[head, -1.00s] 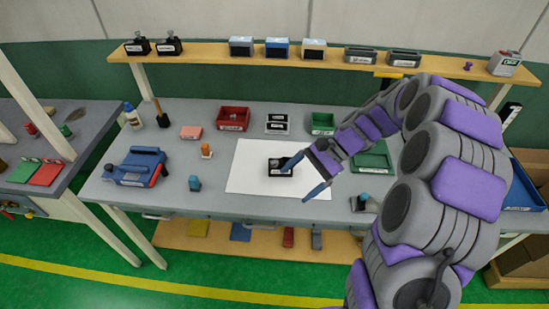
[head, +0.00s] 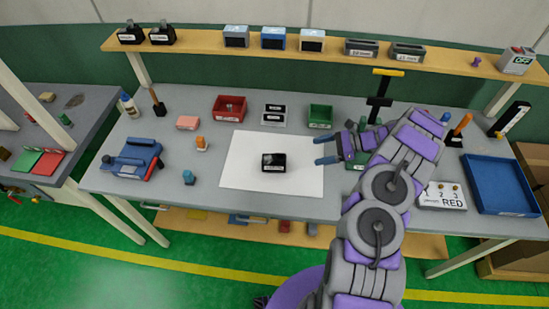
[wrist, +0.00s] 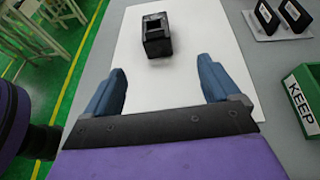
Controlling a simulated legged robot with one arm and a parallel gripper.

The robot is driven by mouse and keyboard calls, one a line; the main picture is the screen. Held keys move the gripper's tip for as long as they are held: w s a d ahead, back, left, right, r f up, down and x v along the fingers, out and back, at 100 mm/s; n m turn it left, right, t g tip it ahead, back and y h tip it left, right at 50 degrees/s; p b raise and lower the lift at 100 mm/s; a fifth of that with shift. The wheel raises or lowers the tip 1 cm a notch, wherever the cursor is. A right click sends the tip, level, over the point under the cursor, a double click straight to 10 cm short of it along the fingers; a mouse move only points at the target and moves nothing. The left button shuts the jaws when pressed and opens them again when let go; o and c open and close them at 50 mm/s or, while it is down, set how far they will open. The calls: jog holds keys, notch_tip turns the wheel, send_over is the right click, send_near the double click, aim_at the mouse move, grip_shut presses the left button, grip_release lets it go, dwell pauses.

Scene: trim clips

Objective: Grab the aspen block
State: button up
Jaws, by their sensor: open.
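No block that I can name for sure as the aspen block shows. A small tan block (head: 46,97) lies at the back of the left bench, but I cannot tell its wood or read a label. My gripper (head: 317,150) is open and empty over the right edge of the white sheet (head: 240,183). Its blue fingers point left towards a black block-like holder (head: 273,168) with a white label, standing apart from them on the sheet. In the wrist view my gripper (wrist: 162,66) is spread wide, with the black holder (wrist: 157,45) beyond the fingertips.
A red bin (head: 229,112), a green bin (head: 320,117) and a pink block (head: 188,123) stand behind the sheet. A blue clamp-like fixture (head: 133,160) is at left, a blue tray (head: 497,184) at right. A shelf (head: 200,47) runs above the bench.

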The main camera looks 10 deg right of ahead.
send_near(274, 159)
jog(key=a+f, duration=0.1)
jog(key=w+a+f+b, duration=0.1)
jog(key=shift+a+f, duration=0.25)
jog(key=shift+a, duration=0.1)
jog(key=shift+w+a+f, duration=0.2)
jog(key=shift+a+f, duration=0.05)
jog(key=shift+a, duration=0.05)
jog(key=a, duration=0.5)
jog(key=shift+w+f, duration=0.2)
jog(key=shift+f, duration=0.15)
jog(key=shift+w+a+f, duration=0.15)
jog(key=shift+a+f, duration=0.05)
jog(key=shift+a, duration=0.25)
jog(key=shift+d, duration=0.1)
jog(key=shift+d, duration=0.15)
jog(key=c, duration=1.2)
jog(key=shift+o, duration=0.2)
jog(key=shift+r, duration=0.1)
